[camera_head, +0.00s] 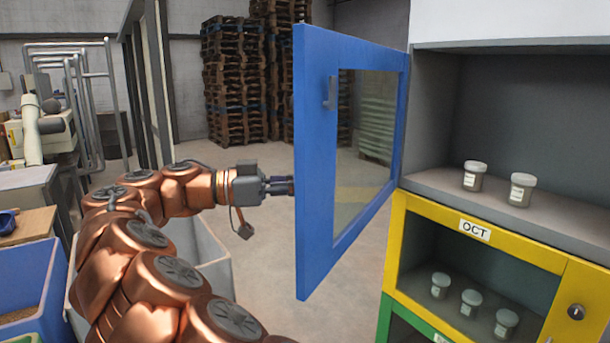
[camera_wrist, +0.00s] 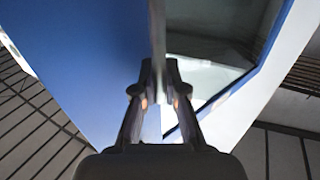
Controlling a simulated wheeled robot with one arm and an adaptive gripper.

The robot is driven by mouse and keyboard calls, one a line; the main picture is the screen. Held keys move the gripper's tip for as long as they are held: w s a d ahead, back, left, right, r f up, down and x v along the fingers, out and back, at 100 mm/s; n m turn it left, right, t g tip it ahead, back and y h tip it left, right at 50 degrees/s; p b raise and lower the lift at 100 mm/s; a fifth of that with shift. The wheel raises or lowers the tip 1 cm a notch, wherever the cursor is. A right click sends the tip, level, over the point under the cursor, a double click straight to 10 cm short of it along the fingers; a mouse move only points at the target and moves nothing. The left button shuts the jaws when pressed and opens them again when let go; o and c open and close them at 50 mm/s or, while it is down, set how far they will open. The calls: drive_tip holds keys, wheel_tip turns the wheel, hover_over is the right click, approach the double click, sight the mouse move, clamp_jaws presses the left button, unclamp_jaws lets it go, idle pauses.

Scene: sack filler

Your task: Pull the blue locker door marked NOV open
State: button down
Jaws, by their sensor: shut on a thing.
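The blue locker door (camera_head: 316,190) stands wide open, swung out to the left of its compartment, with a clear window in its blue frame. A small grey latch piece (camera_head: 329,93) sits on the face I see. No NOV mark shows. My gripper (camera_head: 290,186) is at the door's free edge, its tips partly hidden behind it. The open compartment (camera_head: 545,110) holds two white-lidded jars (camera_head: 475,176) (camera_head: 522,190).
Below is a shut yellow door (camera_head: 565,246) marked OCT, with several jars behind its window, and part of a green door (camera_head: 400,330) under it. A blue bin (camera_head: 30,285) and a grey bin (camera_head: 215,260) stand at left. Pallet stacks (camera_head: 235,80) stand behind on open floor.

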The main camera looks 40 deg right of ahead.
drive_tip(key=shift+r, duration=0.1)
idle(0.3)
drive_tip(key=c, duration=1.2)
unclamp_jaws()
drive_tip(key=shift+b, duration=0.3)
